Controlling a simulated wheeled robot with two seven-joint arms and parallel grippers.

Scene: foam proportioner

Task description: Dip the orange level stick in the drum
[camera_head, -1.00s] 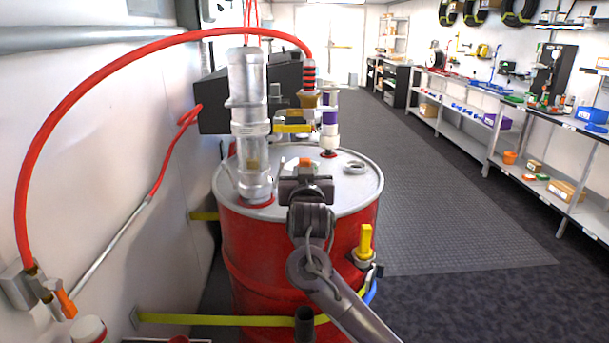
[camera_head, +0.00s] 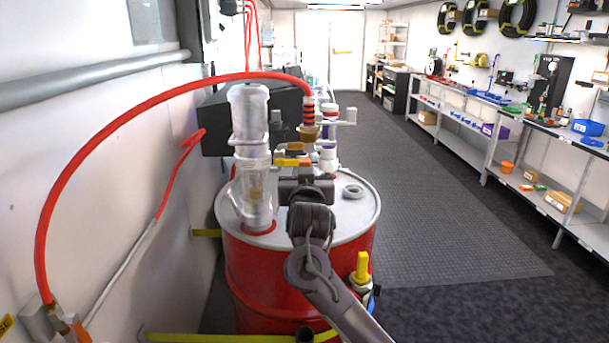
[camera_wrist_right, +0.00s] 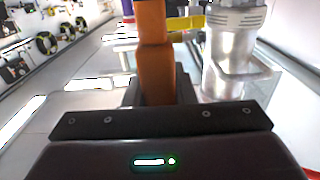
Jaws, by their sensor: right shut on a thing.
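The red drum (camera_head: 268,285) stands in front of me with a pale grey lid (camera_head: 342,213). My right gripper (camera_head: 305,172) is above the lid, seen from behind. In the right wrist view, the orange level stick (camera_wrist_right: 154,62) stands upright between the jaws of the right gripper (camera_wrist_right: 155,95), which are shut on it. In the head view the gripper hides most of the stick, and its lower end cannot be seen. My left gripper is not in view.
A clear pump tube (camera_head: 249,120) stands on the lid's left side. A red hose (camera_head: 120,120) arches over it to a fitting behind. A grey ring (camera_head: 353,191) lies on the lid's right. A yellow-handled valve (camera_head: 361,268) is at the drum's front right. The right aisle is free.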

